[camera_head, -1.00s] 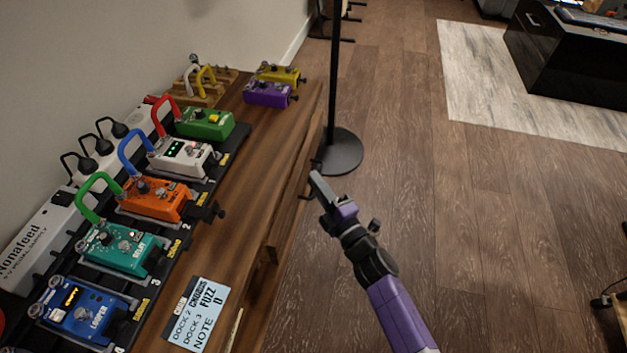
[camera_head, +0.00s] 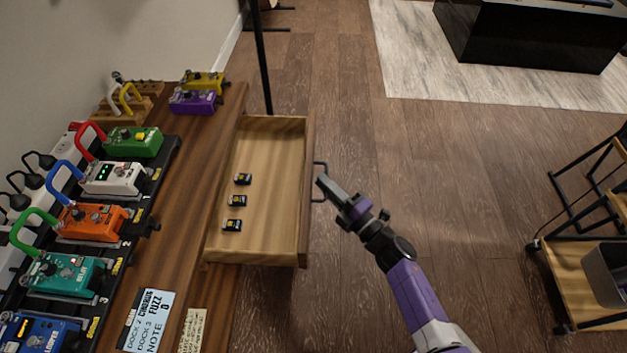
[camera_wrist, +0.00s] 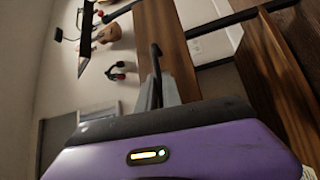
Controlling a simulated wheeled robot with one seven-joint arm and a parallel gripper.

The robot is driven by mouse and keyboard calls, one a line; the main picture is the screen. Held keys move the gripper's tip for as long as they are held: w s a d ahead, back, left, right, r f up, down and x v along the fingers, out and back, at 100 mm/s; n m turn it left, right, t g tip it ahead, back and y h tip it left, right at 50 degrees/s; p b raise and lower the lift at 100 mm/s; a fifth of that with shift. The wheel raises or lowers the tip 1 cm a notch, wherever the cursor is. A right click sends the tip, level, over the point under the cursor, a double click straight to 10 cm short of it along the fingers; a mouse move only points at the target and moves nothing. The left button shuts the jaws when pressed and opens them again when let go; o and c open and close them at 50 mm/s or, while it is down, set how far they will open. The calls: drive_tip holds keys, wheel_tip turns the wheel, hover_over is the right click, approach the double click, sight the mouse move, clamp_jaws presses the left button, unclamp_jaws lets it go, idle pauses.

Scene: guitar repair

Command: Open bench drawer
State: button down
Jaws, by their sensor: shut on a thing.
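The bench drawer (camera_head: 275,150) is pulled well out from the wooden bench (camera_head: 196,150) in the head view. Its inside shows, with several small black items (camera_head: 238,201) lying along its left part. A dark bar handle (camera_head: 322,170) is on the drawer's outer front. My gripper (camera_head: 323,184) is at this handle, to the right of the drawer, and is shut on it. In the wrist view, the fingers (camera_wrist: 160,95) meet at the dark handle (camera_wrist: 155,58) in front of the wooden drawer front (camera_wrist: 166,30).
Pedals, including a green one (camera_head: 134,141), and a note card (camera_head: 147,322) are on the bench. A black stand pole (camera_head: 262,60) rises behind the drawer. A wheeled cart (camera_head: 580,270) stands at the right. The floor (camera_head: 460,190) between is clear.

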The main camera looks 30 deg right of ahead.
drive_tip(key=shift+s+d+f, duration=0.1)
drive_tip(key=shift+s+d, duration=0.05)
drive_tip(key=c, duration=1.8)
unclamp_jaws()
drive_tip(key=s+d+p, duration=0.1)
drive_tip(key=s, duration=0.6)
drive_tip(key=shift+s+f, duration=0.3)
drive_tip(key=shift+f, duration=0.15)
